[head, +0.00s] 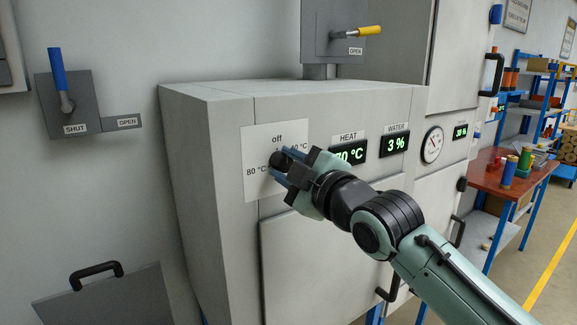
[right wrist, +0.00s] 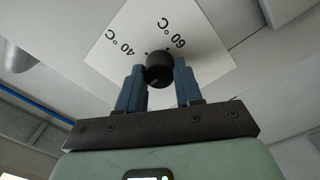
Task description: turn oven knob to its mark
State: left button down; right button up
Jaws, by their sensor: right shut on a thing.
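The oven knob (head: 276,159) is small, round and black, on a white dial plate (head: 256,142) on the oven's front. "off" shows above it and "80 °C" to its left. In the right wrist view the knob (right wrist: 158,70) sits between the blue fingers, with "40 °C" and "60 °C" on the plate beyond it. My right gripper (right wrist: 159,76) is shut on the knob; in the head view its fingers (head: 286,166) hide the knob's right side. I cannot tell which mark the knob points to. My left gripper is not in view.
The HEAT display (head: 352,150) is partly hidden by my gripper; "0 °C" ends its reading. The WATER display (head: 394,144) reads 3 %. A blue-handled lever (head: 58,75) is on the left wall and a yellow-handled lever (head: 362,32) stands above the oven. A red-topped workbench (head: 495,173) stands right.

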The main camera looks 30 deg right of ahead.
jog(key=o, duration=1)
jog(key=shift+o, duration=0.2)
jog(key=shift+s, duration=0.1)
jog(key=s+b, duration=0.2)
jog(key=s, duration=1.1)
jog(key=shift+d+f+b, duration=0.2)
jog(key=shift+d+b, duration=0.2)
jog(key=shift+d, duration=0.05)
